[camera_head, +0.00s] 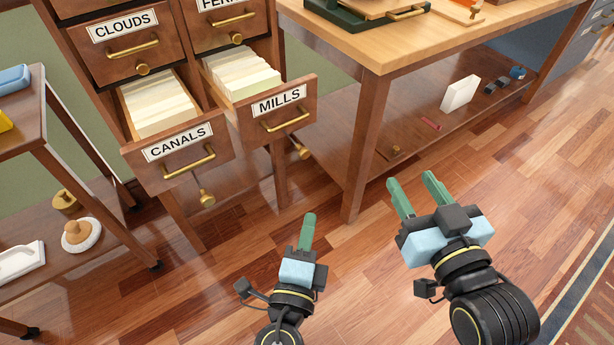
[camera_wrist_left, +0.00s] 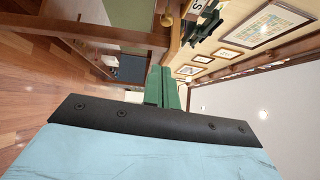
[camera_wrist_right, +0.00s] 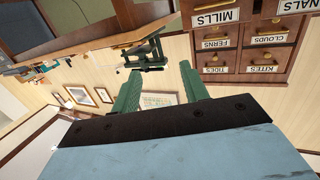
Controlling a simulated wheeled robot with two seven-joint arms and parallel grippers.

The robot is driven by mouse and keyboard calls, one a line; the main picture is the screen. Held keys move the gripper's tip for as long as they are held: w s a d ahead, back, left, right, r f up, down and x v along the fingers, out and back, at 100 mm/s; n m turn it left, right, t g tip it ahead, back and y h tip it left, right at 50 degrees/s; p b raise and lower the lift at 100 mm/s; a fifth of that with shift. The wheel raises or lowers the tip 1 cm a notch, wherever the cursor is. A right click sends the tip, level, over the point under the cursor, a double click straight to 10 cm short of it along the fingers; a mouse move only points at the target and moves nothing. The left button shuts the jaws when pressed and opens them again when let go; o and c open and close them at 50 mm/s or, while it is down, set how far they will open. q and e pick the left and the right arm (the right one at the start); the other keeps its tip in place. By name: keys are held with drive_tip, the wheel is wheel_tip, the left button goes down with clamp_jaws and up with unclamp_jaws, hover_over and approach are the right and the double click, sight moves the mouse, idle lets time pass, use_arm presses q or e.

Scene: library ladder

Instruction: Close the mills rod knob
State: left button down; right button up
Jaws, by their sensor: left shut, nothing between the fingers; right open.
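The MILLS drawer (camera_head: 276,112) is pulled out of the card cabinet and full of cream cards. Its brass rod knob (camera_head: 302,151) hangs below the drawer front's lower right, under the brass handle. The drawer's label also shows upside down in the right wrist view (camera_wrist_right: 215,18). My left gripper (camera_head: 309,217) is shut and empty, below the MILLS drawer and apart from it in the head view. My right gripper (camera_head: 411,180) is open and empty, to the right of the drawer, in front of the table. Neither gripper touches the knob.
The CANALS drawer (camera_head: 178,154) is also pulled out, left of MILLS, with its knob (camera_head: 207,198) below. A wooden table (camera_head: 378,58) stands close on the right, its leg (camera_head: 363,150) near the MILLS knob. A cart (camera_head: 40,160) stands left. Floor in front is clear.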

sight(288, 136)
use_arm(q)
drive_tip(key=w, duration=1.2)
drive_tip(key=shift+w+a+r+b, duration=0.3)
drive_tip(key=shift+w+r+b, duration=0.05)
drive_tip(key=shift+w+r, duration=0.1)
use_arm(e)
drive_tip(key=r, duration=0.1)
drive_tip(key=r+t, duration=0.1)
drive_tip(key=r+t+y, duration=0.1)
drive_tip(key=shift+s+a+r, duration=0.1)
drive_tip(key=shift+a+r, duration=0.05)
drive_tip(key=shift+a, duration=0.1)
use_arm(q)
drive_tip(key=w+a, duration=0.4)
drive_tip(key=w, duration=0.1)
drive_tip(key=shift+w+b, duration=0.15)
drive_tip(key=shift+b, duration=0.15)
use_arm(e)
drive_tip(key=shift+s+a+r+t, duration=0.1)
drive_tip(key=shift+r+t, duration=0.3)
drive_tip(key=shift+r, duration=0.15)
drive_tip(key=shift+s+a+r+t, duration=0.1)
drive_tip(key=shift+r+t, duration=0.3)
drive_tip(key=shift+r, duration=0.15)
